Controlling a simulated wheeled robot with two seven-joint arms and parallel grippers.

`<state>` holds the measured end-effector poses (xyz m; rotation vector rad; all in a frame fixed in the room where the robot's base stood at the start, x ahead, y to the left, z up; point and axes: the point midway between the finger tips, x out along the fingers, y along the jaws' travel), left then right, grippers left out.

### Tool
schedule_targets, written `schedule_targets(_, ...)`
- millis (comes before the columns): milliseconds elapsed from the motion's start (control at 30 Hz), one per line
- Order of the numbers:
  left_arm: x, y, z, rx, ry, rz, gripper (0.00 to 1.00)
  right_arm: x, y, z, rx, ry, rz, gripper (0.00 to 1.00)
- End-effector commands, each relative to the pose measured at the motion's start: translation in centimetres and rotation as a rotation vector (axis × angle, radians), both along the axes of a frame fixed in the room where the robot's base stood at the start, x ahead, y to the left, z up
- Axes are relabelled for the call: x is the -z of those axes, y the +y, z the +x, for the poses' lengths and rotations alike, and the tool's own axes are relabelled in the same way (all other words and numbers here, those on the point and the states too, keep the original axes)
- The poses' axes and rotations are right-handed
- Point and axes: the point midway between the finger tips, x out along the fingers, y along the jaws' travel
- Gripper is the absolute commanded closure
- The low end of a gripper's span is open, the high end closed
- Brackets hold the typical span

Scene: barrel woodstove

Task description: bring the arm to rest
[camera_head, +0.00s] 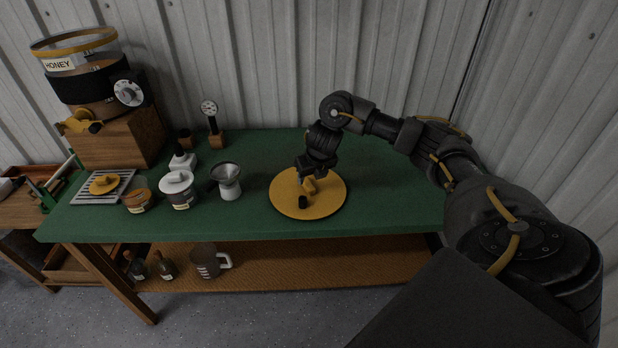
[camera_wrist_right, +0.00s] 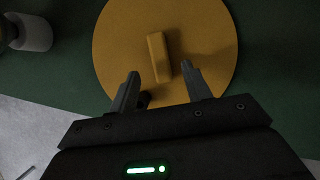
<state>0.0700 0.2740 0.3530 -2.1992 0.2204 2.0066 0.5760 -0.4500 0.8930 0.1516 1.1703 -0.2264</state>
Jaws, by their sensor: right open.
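My right arm comes in from the right in the head view. Its gripper (camera_head: 306,172) points down over a round yellow board (camera_head: 325,203) on the green table. In the right wrist view the gripper (camera_wrist_right: 160,70) is open, with its two fingers apart. A small yellow block (camera_wrist_right: 158,57) lies in view between and beyond the fingertips, over the same round board (camera_wrist_right: 205,30). The block also shows below the gripper in the head view (camera_head: 310,185). I cannot tell whether a finger touches it. A small dark piece (camera_head: 302,202) is beside it. My left gripper is not in view.
On the green table (camera_head: 390,210) a metal funnel on a white jar (camera_head: 228,182), a white-lidded jar (camera_head: 180,190) and an amber tub (camera_head: 137,201) stand left of the board. A honey tank (camera_head: 85,75) is at the back left. The table's right part is bare.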

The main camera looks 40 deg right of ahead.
Motion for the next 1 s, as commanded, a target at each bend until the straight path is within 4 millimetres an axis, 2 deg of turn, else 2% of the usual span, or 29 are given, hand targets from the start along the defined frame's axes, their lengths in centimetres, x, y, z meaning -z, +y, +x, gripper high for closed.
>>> schedule_targets(33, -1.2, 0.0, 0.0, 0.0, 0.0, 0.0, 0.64, -1.8, 0.0, -0.4, -0.002, -0.002, -0.004, 0.51)
schedule_targets(100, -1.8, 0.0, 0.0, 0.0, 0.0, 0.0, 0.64, -3.0, 0.1, -0.8, -0.002, -0.003, -0.003, 0.51)
schedule_targets(267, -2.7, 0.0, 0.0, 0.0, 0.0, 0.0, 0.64, -4.9, 0.4, -1.7, -0.001, -0.002, -0.002, 0.51)
schedule_targets(400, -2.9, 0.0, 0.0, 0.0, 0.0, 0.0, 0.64, -5.6, 0.5, -2.2, -0.001, 0.0, 0.0, 0.51)
schedule_targets(833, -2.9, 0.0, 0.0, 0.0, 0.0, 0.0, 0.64, -5.4, 0.8, -2.3, 0.0, 0.0, 0.003, 0.51)
schedule_targets(933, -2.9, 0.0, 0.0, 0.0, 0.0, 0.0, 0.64, -4.4, 2.7, -2.0, -0.007, -0.02, 0.031, 0.51)
schedule_targets(1000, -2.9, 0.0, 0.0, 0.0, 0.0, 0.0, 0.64, -3.0, 5.6, -1.8, -0.008, -0.049, 0.081, 0.51)
